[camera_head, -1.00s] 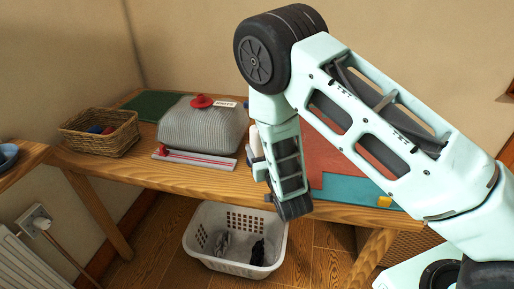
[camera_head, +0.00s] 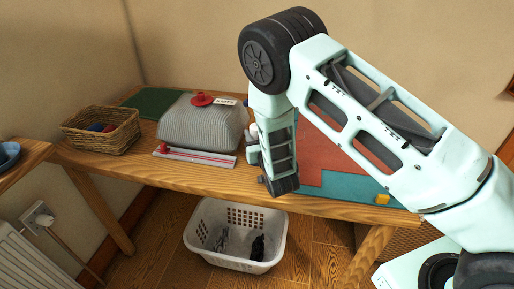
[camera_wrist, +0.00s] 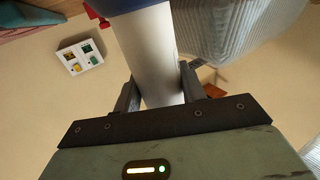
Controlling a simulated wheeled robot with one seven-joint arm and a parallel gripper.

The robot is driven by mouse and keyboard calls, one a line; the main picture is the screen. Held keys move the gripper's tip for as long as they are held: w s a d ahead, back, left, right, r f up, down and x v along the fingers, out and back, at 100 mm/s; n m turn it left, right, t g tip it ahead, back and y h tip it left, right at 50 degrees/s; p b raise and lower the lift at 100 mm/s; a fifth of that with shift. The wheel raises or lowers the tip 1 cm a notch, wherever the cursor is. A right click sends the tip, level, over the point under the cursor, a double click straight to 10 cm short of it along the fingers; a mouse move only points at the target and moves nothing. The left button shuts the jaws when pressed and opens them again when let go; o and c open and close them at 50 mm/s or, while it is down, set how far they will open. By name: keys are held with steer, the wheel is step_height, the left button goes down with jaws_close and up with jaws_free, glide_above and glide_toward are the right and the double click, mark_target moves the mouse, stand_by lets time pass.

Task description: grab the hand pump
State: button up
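In the wrist view a white cylinder with a dark blue top (camera_wrist: 150,50), which looks like the hand pump, lies between the two fingers of my gripper (camera_wrist: 160,88). A finger stands close along each side of it; I cannot tell whether they press on it. Its lower end is hidden behind the gripper body. In the head view my gripper (camera_head: 277,182) is over the front edge of the wooden table (camera_head: 215,190). A small pale part that may be the pump shows at its left; the arm hides the rest.
Left of my gripper are a grey ribbed bag (camera_head: 200,122) with a red knob, a red-and-white strip (camera_head: 195,157) and a wicker basket (camera_head: 102,130). At right lie a teal mat (camera_head: 345,187) and a yellow block (camera_head: 382,198). A white laundry basket (camera_head: 236,235) stands below.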

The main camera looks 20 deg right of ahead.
jaws_close()
steer(key=shift+r, duration=0.1)
